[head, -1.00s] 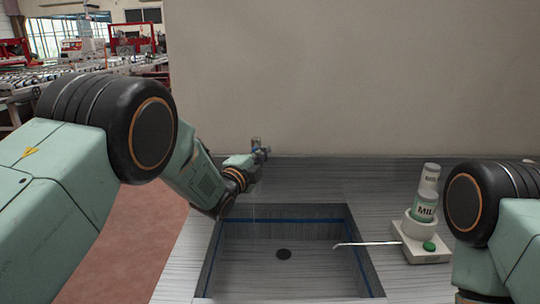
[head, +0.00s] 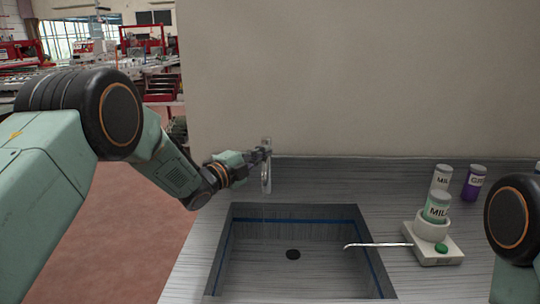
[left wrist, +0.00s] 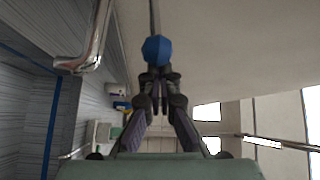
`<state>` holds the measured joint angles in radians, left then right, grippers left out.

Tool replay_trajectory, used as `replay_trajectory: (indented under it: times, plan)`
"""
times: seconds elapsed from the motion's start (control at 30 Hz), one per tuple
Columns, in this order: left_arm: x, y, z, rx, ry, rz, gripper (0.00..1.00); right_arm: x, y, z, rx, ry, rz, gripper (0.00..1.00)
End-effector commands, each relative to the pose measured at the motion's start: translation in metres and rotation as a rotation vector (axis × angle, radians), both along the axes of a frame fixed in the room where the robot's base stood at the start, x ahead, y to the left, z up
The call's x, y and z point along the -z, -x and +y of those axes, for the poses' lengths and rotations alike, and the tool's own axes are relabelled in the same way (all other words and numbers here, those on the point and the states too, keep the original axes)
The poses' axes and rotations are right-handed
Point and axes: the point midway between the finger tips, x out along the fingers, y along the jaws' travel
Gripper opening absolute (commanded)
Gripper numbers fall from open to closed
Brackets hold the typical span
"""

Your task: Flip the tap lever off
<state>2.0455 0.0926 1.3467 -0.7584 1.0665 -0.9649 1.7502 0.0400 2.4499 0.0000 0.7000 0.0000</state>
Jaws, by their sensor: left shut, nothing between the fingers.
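The metal tap (head: 266,181) stands at the back edge of the sink, against the wall. A faint thin line below its spout may be running water. In the left wrist view the bent metal spout (left wrist: 96,40) is at upper left. A blue faceted knob (left wrist: 158,48), seemingly the tap lever's end, sits on a thin rod just beyond my fingertips. My left gripper (head: 264,152) is at the top of the tap, and it shows in the left wrist view (left wrist: 157,78). It is shut and empty, its tips close to the knob; contact is unclear. My right gripper is out of view.
The sink basin (head: 330,212) with a dark drain (head: 293,254) lies below the tap. Another milk bottle (head: 442,174) and a purple-labelled bottle (head: 474,184) stand behind.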

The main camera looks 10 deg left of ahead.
Motion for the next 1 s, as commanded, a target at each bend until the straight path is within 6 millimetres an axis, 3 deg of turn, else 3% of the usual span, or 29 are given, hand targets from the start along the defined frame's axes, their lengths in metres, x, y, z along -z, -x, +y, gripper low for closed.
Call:
replay_trajectory:
  times: [0.17,0.6,1.0]
  plan:
    - [0.001,0.000,0.015,0.076,0.001,-0.003,0.00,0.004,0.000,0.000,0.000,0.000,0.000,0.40]
    - [0.001,-0.005,0.050,0.077,0.001,-0.001,0.00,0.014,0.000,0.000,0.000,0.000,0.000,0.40]
    - [0.001,-0.011,0.066,0.072,0.002,0.001,0.00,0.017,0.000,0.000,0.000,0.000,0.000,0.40]
